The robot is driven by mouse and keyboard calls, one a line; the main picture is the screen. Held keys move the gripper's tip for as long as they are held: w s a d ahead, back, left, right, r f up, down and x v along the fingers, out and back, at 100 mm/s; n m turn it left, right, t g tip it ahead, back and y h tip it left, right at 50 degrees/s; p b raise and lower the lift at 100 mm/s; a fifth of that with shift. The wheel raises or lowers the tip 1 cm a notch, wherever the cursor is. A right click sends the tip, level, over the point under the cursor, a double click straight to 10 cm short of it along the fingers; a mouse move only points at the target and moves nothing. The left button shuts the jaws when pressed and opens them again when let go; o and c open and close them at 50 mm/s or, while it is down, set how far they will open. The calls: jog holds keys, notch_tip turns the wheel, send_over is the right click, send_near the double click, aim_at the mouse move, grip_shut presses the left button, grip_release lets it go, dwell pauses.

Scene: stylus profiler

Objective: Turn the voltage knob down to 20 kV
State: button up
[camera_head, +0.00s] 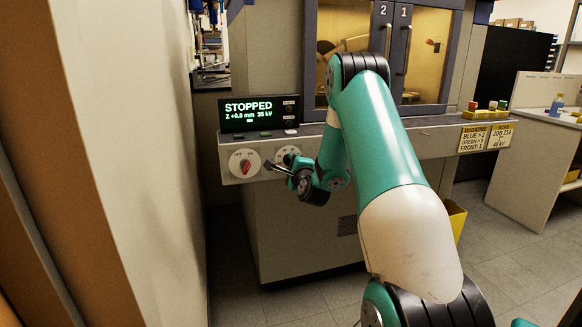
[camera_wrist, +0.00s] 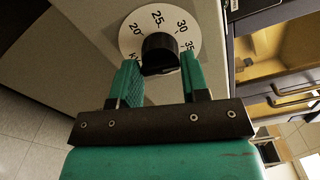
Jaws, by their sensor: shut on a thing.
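The voltage knob (camera_wrist: 160,52) is black and sits on a round white dial (camera_wrist: 133,40) marked 20, 25, 30 and 35 with kV. My gripper (camera_wrist: 158,76) is shut on this knob, with one green finger on each side. The knob's pointer mark cannot be made out. In the camera_head view my gripper (camera_head: 275,167) is at the right-hand dial (camera_head: 288,153) on the machine's front panel, partly covering it. The display (camera_head: 258,113) above reads STOPPED, Z +0.0 mm, 35 kV.
A red knob (camera_head: 246,167) on another white dial is just left of my gripper. Small buttons line the ledge above. Yellow labels (camera_head: 486,137) are on the panel at right; one shows 40 kV. A beige wall (camera_head: 140,130) stands close at left.

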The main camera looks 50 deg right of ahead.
jog(key=n+b, duration=0.3)
jog(key=n, duration=0.3)
jog(key=shift+n+b, duration=3.75)
jog(key=shift+n, duration=0.95)
